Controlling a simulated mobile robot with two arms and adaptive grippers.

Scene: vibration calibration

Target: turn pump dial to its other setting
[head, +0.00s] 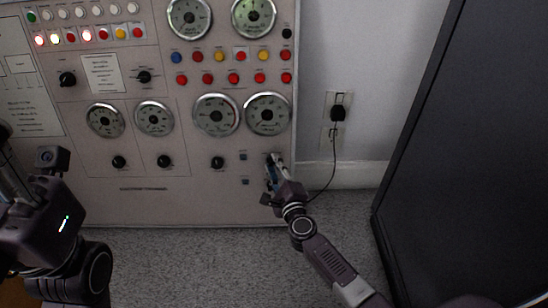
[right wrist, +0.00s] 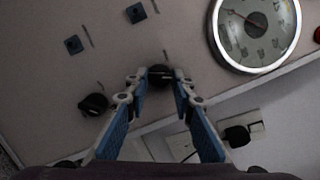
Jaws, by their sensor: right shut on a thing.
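My right gripper (head: 271,158) is at the lower right of the control panel (head: 190,190), below a round gauge (head: 267,114). In the right wrist view its blue-padded fingers (right wrist: 160,80) are closed at the tips around a small black dial (right wrist: 160,72), which I take as the pump dial. The fingers hide most of that dial in the head view, and its pointer setting cannot be read. Another black knob (right wrist: 93,105) sits apart from the fingers. My left arm's wrist shows at the left edge, but its fingers are not clear.
Two small blue switches (head: 243,156) sit left of the right gripper. More black knobs (head: 217,162) line the panel. A wall outlet with a black plug (head: 338,114) and hanging cord is to the right. A large dark cabinet (head: 470,150) stands at the far right.

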